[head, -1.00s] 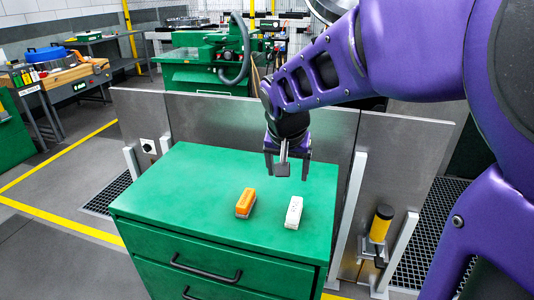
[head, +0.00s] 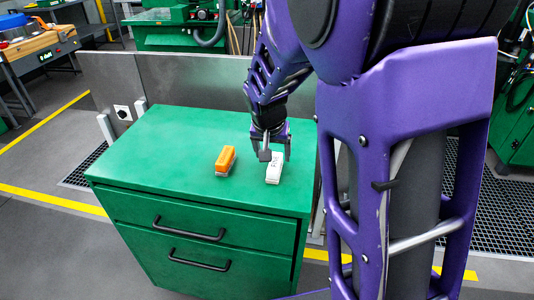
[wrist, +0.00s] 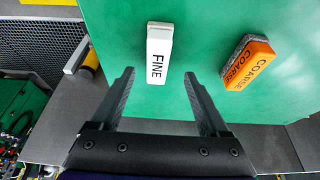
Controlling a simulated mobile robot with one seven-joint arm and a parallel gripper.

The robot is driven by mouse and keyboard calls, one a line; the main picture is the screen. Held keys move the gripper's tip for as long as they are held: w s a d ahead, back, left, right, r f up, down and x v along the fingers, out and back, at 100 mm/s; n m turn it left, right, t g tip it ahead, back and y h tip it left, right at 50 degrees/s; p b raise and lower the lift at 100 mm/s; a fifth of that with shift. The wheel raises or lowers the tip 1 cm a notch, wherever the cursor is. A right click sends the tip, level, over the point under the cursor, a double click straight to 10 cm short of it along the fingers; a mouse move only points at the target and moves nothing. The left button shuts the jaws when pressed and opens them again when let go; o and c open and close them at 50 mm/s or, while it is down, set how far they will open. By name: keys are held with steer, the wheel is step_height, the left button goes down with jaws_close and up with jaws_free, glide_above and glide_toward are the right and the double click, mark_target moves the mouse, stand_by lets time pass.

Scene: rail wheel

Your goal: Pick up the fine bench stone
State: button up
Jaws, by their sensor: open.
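The fine bench stone (wrist: 159,50) is a white block with "FINE" on it. It lies on the green cabinet top; in the head view the white block (head: 274,168) is at the right of the top, just below my gripper. My gripper (wrist: 158,75) is open and empty; in the wrist view the stone lies ahead of and between the two fingers. In the head view my gripper (head: 271,152) is at the stone's far side, partly overlapping it. An orange and grey coarse stone (wrist: 248,62) lies to the right in the wrist view; in the head view it is left (head: 225,160).
The green cabinet (head: 150,150) has drawers with black handles. Grey metal panels (head: 185,85) stand behind it. The cabinet top around the stones is otherwise clear. A workbench (head: 40,50) stands at the far left.

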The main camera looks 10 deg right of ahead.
mark_target(275, 162)
steer(key=b+x, duration=0.1)
steer(key=x, duration=0.4)
steer(key=shift+s+d, duration=0.1)
steer(key=shift+s, duration=0.1)
jaws_close()
